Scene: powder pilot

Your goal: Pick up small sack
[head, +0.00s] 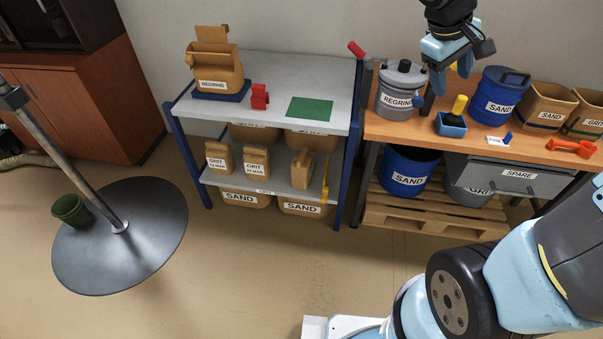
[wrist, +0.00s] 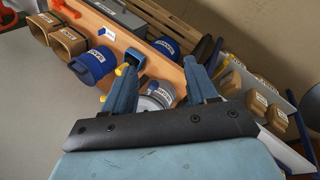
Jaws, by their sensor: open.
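Several small brown paper sacks stand on the middle shelf of the grey rack in the head view. Two, the left sack (head: 219,158) and the middle sack (head: 256,162), have GRIT labels facing forward. The right sack (head: 301,168) stands turned, with no label showing. My gripper (head: 454,76) is open and empty above the wooden bench, right of the rack and higher than the sacks. Its spread fingers (wrist: 163,80) frame the grey REGRIND can in the wrist view.
The rack's top (head: 270,66) holds a larger open REGRIND sack (head: 213,72), a red object and a green mat. The bench carries the grey can (head: 399,95), a blue SAND drum (head: 497,98) and boxes. A round-based stand (head: 120,250) is at left; floor before the rack is clear.

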